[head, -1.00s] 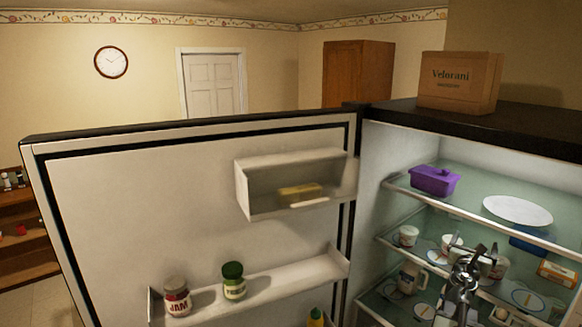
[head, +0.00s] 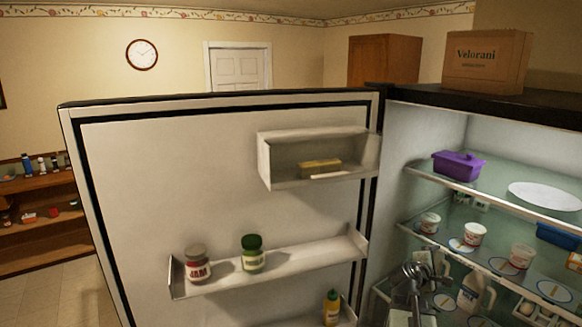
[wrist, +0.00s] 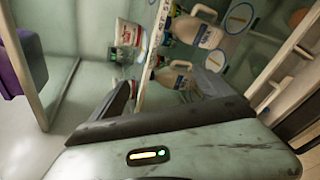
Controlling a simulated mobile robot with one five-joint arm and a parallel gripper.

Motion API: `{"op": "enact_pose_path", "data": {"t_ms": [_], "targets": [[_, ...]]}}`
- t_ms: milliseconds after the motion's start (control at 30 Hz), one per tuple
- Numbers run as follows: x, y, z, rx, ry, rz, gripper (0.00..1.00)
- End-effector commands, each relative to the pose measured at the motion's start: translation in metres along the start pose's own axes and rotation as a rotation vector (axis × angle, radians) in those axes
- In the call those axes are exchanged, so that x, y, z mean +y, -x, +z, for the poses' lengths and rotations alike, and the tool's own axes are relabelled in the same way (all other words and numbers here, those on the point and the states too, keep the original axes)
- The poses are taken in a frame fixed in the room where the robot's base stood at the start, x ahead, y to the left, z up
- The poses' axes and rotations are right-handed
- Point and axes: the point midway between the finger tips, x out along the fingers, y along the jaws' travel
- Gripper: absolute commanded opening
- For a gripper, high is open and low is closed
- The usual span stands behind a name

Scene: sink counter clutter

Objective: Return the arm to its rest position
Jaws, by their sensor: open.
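My gripper (head: 418,272) shows in the head view in front of the left part of the open fridge's shelves (head: 480,205), near the door's hinge side. In the wrist view its two dark fingers (wrist: 168,88) are spread apart with nothing between them. Beyond the fingers are milk jugs (wrist: 178,75) and cups, apart from the fingers as far as I can tell. The lower part of my arm is cut off by the head view's bottom edge.
The open fridge door (head: 140,190) fills the left, with a jam jar (head: 197,265), a green-lidded jar (head: 252,254) and a yellow bottle (head: 332,308) on its racks. A purple container (head: 458,165) and white plate (head: 545,196) sit on the top shelf. A box (head: 487,62) stands on the fridge.

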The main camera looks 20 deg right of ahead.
Motion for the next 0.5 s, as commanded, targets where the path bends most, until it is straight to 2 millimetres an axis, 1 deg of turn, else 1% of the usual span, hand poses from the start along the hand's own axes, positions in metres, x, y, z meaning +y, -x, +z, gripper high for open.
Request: {"op": "enact_pose_path", "data": {"t_ms": [33, 67, 100, 167, 200, 267, 300, 367, 400, 467, 500], "targets": [[-0.02, 0.009, -0.035, 0.036, -0.088, -0.051, 0.91], [-0.031, 0.017, -0.054, 0.057, -0.152, -0.093, 0.91], [-0.047, 0.029, -0.082, 0.084, -0.238, -0.157, 0.91], [-0.072, 0.052, -0.123, 0.119, -0.36, -0.263, 0.91], [-0.089, 0.068, -0.15, 0.138, -0.433, -0.337, 0.91], [-0.114, 0.096, -0.186, 0.159, -0.527, -0.449, 0.91], [-0.13, 0.115, -0.209, 0.167, -0.58, -0.525, 0.91], [-0.153, 0.145, -0.24, 0.172, -0.645, -0.638, 0.91], [-0.168, 0.167, -0.259, 0.171, -0.681, -0.713, 0.91], [-0.191, 0.201, -0.285, 0.163, -0.724, -0.825, 0.91], [-0.205, 0.224, -0.3, 0.153, -0.745, -0.899, 0.91]]}}
